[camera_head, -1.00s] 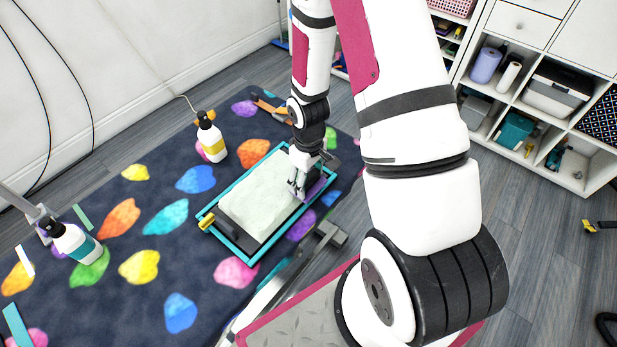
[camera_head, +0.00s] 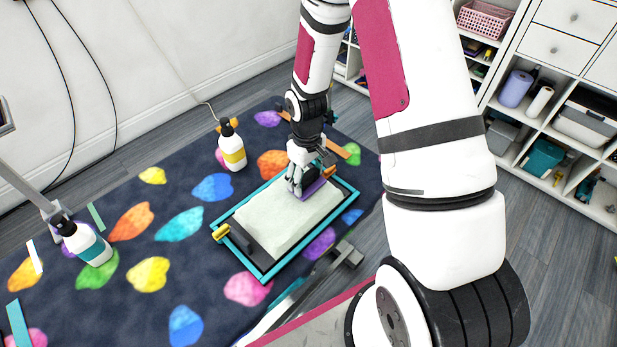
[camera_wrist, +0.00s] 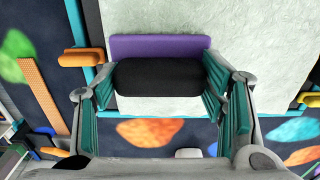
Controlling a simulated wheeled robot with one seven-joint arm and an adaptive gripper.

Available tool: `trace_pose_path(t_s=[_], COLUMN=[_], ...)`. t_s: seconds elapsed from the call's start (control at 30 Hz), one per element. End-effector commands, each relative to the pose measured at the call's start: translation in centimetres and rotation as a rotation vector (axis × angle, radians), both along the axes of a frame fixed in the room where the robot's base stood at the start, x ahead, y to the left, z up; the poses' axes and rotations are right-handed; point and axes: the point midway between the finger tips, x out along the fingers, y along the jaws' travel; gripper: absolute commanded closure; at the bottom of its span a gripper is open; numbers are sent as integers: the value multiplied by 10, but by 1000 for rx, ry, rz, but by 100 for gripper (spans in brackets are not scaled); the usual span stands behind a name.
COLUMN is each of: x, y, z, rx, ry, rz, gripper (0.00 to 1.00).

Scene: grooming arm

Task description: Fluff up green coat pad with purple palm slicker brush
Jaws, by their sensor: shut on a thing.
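The coat pad (camera_head: 285,218) is a pale greenish-white fluffy slab in a teal-edged frame (camera_head: 266,272) on the table. It also fills the upper right of the wrist view (camera_wrist: 255,50). My gripper (camera_head: 296,186) is low over the pad's far right part. In the wrist view my gripper (camera_wrist: 160,95) is shut on the black grip of the purple slicker brush (camera_wrist: 160,45). The brush's purple edge also shows in the head view (camera_head: 316,188). Its head lies at or just above the pad; its bristles are hidden, so contact is unclear.
A white bottle with a yellow label (camera_head: 232,148) stands left of the frame. Another white bottle (camera_head: 88,243) is farther left. Yellow-orange clamps (camera_head: 221,232) sit on the frame. An orange comb-like strip (camera_wrist: 42,95) lies beside it. The table's dark patterned mat (camera_head: 150,235) is mostly clear.

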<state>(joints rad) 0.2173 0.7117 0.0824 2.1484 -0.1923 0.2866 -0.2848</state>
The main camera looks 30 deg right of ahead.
Motion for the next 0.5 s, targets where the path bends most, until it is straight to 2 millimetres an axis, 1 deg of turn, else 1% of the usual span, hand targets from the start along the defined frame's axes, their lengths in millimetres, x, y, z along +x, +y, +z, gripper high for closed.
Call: trace_pose_path(t_s=[0.07,0.5], x=[5,64], y=[2,22], z=[-1,-4], rx=[1,1], ry=[-2,-2], rz=[2,3], gripper=[58,58])
